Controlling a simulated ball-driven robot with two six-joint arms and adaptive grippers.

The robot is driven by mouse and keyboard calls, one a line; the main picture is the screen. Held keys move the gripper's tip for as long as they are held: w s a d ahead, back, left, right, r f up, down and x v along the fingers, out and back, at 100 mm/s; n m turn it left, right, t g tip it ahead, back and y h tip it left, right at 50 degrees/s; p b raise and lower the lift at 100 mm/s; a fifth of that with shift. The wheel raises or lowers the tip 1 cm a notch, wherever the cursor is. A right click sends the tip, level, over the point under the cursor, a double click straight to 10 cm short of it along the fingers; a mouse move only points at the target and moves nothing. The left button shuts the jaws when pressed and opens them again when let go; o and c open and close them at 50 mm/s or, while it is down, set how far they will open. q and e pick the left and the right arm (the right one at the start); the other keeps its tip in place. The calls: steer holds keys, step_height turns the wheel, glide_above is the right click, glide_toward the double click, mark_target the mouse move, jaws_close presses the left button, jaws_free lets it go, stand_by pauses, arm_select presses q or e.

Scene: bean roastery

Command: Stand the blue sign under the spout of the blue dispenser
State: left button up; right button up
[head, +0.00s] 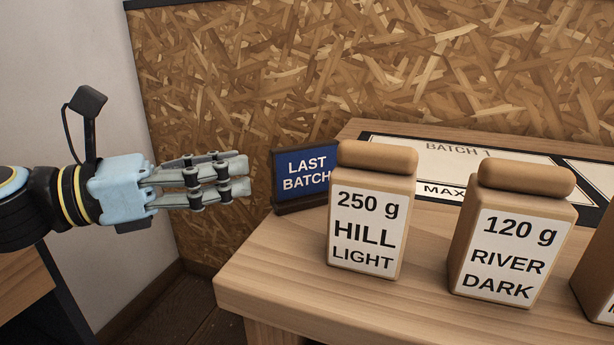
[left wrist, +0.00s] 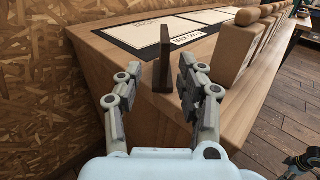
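The blue sign (head: 302,172) reads "LAST BATCH" and stands upright in a dark base at the left end of the wooden table, partly behind the "HILL LIGHT" bag. In the left wrist view the sign (left wrist: 165,58) shows edge-on, as a dark upright strip just beyond the fingertips. My left gripper (head: 240,177) reaches in from the left, just left of the sign and apart from it. In the left wrist view its two fingers (left wrist: 160,82) are spread with nothing between them. The blue dispenser and its spout are not in view.
Brown bags labelled "HILL LIGHT" (head: 365,220) and "RIVER DARK" (head: 513,240) stand along the front of the wooden table (head: 270,268). Behind them lies a black-bordered panel (head: 455,158) marked "BATCH 1". A chipboard wall (head: 350,65) rises behind the table.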

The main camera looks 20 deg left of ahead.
mark_target(306, 195)
arm_select(q)
steer(key=shift+s+f+b+x, duration=0.1)
steer(key=shift+f+b+x, duration=0.05)
steer(key=shift+x, duration=1.6)
steer(key=shift+s+f+b+x, duration=0.1)
steer(key=shift+b+x, duration=0.05)
steer(key=shift+x, duration=1.55)
steer(key=shift+f+b+x, duration=0.15)
steer(key=shift+x, duration=1.6)
steer(key=shift+d, duration=0.2)
steer(key=shift+c, duration=0.2)
jaws_close()
